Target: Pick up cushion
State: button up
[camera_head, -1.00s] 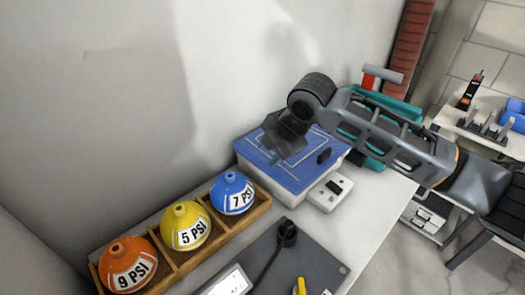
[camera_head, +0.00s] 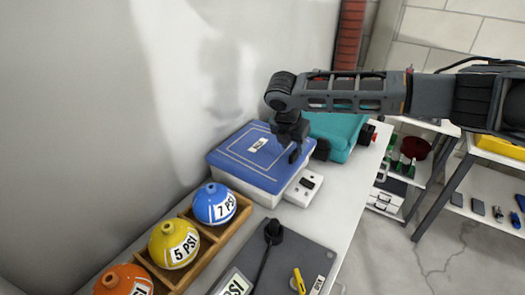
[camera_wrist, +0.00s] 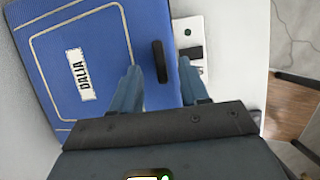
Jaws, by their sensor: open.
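I see nothing that is clearly a cushion. My gripper (camera_head: 289,140) points down over the right side of a blue-topped, white-sided case (camera_head: 250,152). In the wrist view the gripper's two fingers (camera_wrist: 160,75) are spread and hold nothing. A short black bar (camera_wrist: 160,61) at the case's right edge shows between the fingertips. The blue top (camera_wrist: 110,55) carries a white label (camera_wrist: 86,79) reading DALIA. I cannot tell whether the fingers touch the case.
A small white device (camera_head: 304,187) lies right of the case. A teal case (camera_head: 336,132) stands behind. A wooden rack with round flasks, including a blue one (camera_head: 215,203), is in front. A wall borders the left; a shelf (camera_head: 470,190) stands at right.

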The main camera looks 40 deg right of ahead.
aim_at(294, 152)
jog(key=shift+x, duration=1.55)
jog(key=shift+a+f, duration=0.1)
jog(key=shift+a, duration=0.05)
grip_shut()
